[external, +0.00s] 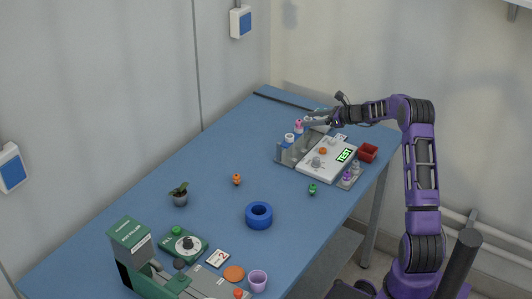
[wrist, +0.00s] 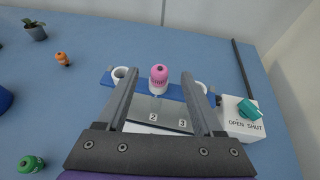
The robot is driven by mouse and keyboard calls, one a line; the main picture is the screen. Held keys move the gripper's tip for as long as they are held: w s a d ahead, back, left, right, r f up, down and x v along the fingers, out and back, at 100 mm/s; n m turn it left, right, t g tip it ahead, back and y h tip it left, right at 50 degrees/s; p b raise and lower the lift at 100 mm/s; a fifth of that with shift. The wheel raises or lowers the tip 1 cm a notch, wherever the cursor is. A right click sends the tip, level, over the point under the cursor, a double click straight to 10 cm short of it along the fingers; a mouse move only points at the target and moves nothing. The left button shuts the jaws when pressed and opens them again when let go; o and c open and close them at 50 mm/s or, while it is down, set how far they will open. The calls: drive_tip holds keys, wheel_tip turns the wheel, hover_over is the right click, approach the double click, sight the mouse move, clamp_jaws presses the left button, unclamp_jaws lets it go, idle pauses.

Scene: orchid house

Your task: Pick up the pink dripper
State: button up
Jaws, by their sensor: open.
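The pink dripper (wrist: 159,75) stands upright in the middle place of a blue rack (wrist: 105,79), between two white cups, in the wrist view. In the external view the pink dripper (external: 298,125) shows at the far end of the table, just left of my gripper (external: 307,121). In the wrist view my gripper (wrist: 159,72) is open, with one finger on each side of the dripper in the picture. I see no contact. The dripper's lower part is hidden in its place.
A white box with a teal knob (wrist: 249,109) stands right of the rack. A white test panel (external: 318,171), a red box (external: 368,153) and a purple dripper (external: 347,177) are nearby. Orange (external: 236,179) and green (external: 312,189) drippers and a blue ring (external: 259,222) stand on open table.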

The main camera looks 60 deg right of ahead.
sight(299, 121)
drive_tip(key=x, duration=0.2)
drive_tip(key=f+x, duration=0.1)
drive_tip(key=x, duration=0.1)
drive_tip(key=shift+w+f, duration=0.3)
drive_tip(key=shift+w, duration=0.3)
clamp_jaws()
